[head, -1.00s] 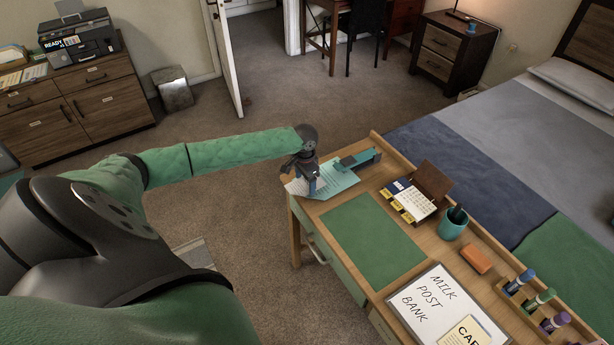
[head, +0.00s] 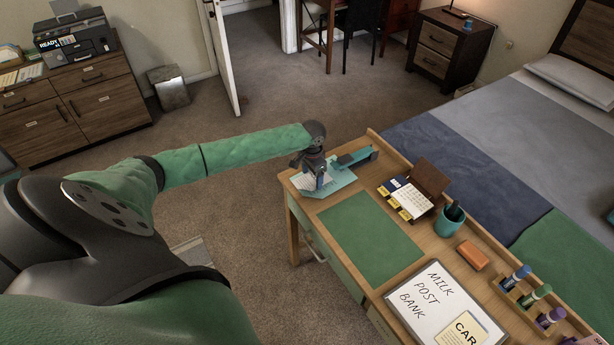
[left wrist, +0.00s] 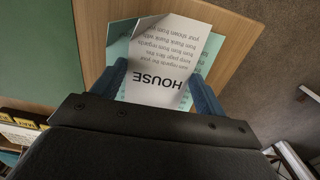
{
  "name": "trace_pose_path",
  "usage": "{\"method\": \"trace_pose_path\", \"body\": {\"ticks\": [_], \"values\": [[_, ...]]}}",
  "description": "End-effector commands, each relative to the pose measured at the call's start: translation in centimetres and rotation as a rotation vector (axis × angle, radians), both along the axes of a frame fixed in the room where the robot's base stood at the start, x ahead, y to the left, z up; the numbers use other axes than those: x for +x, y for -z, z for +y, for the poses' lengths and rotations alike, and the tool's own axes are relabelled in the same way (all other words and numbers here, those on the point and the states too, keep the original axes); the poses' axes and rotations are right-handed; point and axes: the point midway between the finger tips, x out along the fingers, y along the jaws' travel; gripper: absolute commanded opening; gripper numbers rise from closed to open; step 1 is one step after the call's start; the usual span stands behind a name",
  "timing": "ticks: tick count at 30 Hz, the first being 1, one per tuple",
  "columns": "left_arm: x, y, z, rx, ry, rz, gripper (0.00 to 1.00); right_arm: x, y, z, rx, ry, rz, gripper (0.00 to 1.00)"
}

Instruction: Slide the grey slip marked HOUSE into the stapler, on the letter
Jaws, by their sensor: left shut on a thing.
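The grey slip marked HOUSE (left wrist: 155,55) is held between the blue fingers of my left gripper (left wrist: 160,86), with its printed side up and one corner curled. My left gripper (head: 320,184) is shut on it over the letter, at the desk's far-left corner. The pale teal letter (head: 344,178) lies on the desk; its edge also shows under the slip in the left wrist view (left wrist: 119,46). The teal and dark stapler (head: 356,158) lies on the letter, just right of my gripper. My gripper hides part of the slip and letter. My right gripper is out of view.
A green blotter (head: 370,238) lies on the desk in front of the letter. A small calendar stand (head: 412,196), a teal pen cup (head: 450,221), an orange block (head: 472,255) and a whiteboard (head: 440,305) stand or lie further right. The desk has a raised back edge.

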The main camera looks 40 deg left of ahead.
Motion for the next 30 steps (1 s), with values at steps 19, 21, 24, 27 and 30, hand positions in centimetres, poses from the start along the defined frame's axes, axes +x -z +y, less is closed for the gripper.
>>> {"method": "trace_pose_path", "body": {"ticks": [19,21,24,27,30], "values": [[1.7,0.2,-0.7,0.000,0.001,0.000,0.60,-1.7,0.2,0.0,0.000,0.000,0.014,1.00],[1.7,0.2,-0.7,0.000,0.001,0.000,0.60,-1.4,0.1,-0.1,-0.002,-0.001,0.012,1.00],[1.7,0.2,-0.7,0.000,0.001,0.000,0.60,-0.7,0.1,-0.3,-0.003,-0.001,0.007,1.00],[1.7,0.2,-0.7,0.000,0.000,0.000,0.60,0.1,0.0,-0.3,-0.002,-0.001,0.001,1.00],[1.7,0.2,-0.7,0.000,0.000,0.000,0.60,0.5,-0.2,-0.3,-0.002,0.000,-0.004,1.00]]}}
